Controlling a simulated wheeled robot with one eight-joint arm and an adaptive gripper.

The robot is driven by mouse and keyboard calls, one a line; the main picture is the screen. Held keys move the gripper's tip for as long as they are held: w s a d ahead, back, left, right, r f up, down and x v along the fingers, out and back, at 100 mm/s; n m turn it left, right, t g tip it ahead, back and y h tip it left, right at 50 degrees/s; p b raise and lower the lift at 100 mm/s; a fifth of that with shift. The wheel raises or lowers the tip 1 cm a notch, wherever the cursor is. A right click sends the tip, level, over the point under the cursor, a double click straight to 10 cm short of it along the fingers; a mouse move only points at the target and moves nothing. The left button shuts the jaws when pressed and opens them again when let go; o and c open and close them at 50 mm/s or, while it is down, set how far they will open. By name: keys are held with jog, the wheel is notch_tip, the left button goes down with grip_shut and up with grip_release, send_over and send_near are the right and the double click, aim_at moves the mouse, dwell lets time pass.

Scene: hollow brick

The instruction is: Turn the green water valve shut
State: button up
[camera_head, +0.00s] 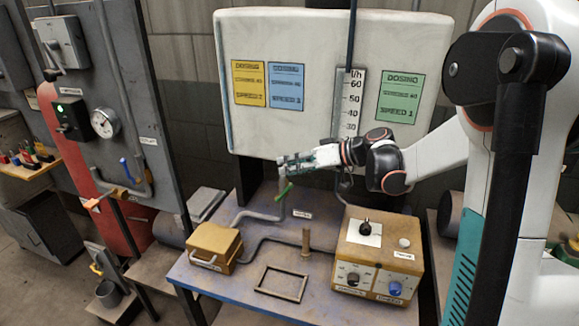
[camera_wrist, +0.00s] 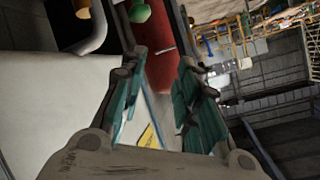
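The green water valve handle (camera_head: 284,191) is a short, slanted green lever on a grey pipe that rises from the workbench, in front of the white board. My gripper (camera_head: 284,163) is level, points left, and is just above the handle, seemingly apart from it. In the wrist view a rounded green piece (camera_wrist: 139,12), probably the handle, shows at the top edge, outside and beyond the left fingertip. The fingers (camera_wrist: 161,60) are spread with nothing held between them. The exact depth gap between gripper and handle cannot be told.
The bench (camera_head: 225,292) holds a brown box with a handle (camera_head: 213,247), a brown control box with knobs (camera_head: 377,255), an empty frame (camera_head: 283,283) and a short brown post (camera_head: 306,242). The white board (camera_head: 330,105) stands close behind my gripper. A grey panel (camera_head: 90,90) is left.

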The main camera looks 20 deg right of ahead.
jog(key=s+d+r+p, duration=0.2)
jog(key=r+p, duration=0.1)
jog(key=r, duration=0.2)
jog(key=s+d+r+p, duration=0.1)
jog(key=d+r+p, duration=0.1)
jog(key=r, duration=0.3)
jog(key=shift+s+p, duration=0.35)
jog(key=shift+p, duration=0.55)
dwell(0.3)
